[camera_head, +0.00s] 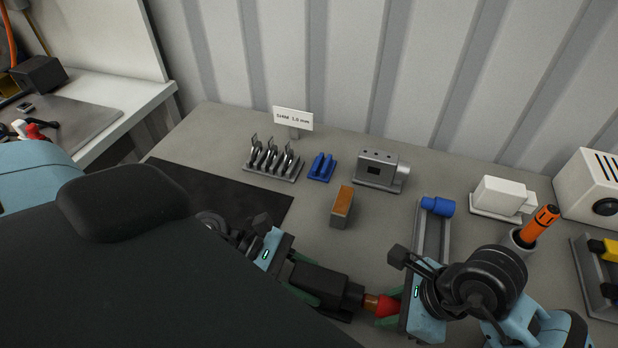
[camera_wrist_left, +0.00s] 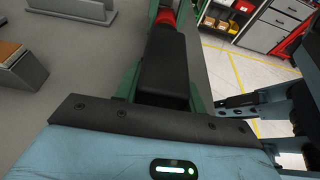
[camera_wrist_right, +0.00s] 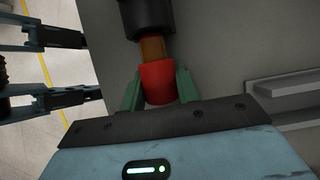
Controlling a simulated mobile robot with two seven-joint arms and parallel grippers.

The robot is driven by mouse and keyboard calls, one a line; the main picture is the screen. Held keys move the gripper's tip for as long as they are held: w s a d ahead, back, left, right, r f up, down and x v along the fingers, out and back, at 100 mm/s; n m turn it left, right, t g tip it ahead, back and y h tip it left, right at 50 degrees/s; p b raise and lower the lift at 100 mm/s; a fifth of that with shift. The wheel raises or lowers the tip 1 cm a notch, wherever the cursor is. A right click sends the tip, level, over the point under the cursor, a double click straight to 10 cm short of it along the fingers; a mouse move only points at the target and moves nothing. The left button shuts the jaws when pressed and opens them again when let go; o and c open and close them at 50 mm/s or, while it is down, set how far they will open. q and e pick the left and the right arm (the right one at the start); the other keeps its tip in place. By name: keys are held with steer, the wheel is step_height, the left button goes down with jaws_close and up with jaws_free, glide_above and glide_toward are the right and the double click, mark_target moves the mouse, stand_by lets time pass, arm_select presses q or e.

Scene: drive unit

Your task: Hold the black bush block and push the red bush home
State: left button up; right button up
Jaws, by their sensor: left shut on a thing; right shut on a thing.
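The black bush block (camera_head: 320,281) is level above the bench's front edge, between the green fingers of my left gripper (camera_head: 318,285), which is shut on it. It fills the middle of the left wrist view (camera_wrist_left: 165,68). The red bush (camera_head: 388,306) is in line with the block's round nose, on its right. My right gripper (camera_head: 387,308) is shut on the red bush, one finger on each side in the right wrist view (camera_wrist_right: 159,84). An orange-brown section (camera_wrist_right: 152,48) shows between the red part and the block's black nose. Its end at the nose is hidden.
A grey rail with a blue cylinder (camera_head: 437,206) lies behind my right gripper. An orange-topped block (camera_head: 342,203) stands mid-bench. Behind are a blue holder (camera_head: 321,167), a grey machined block (camera_head: 380,170) and a rack (camera_head: 272,168). An orange-handled tool (camera_head: 543,219) stands at right.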

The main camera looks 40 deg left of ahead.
steer(key=shift+s+a, duration=0.2)
steer(key=shift+a, duration=0.45)
steer(key=shift+s+a, duration=0.15)
steer(key=shift+a, duration=0.45)
stand_by(0.8)
steer(key=o, duration=1.2)
steer(key=shift+d, duration=0.1)
steer(key=v, duration=1.2)
arm_select(q)
steer(key=o, duration=1.1)
steer(key=shift+o, duration=0.2)
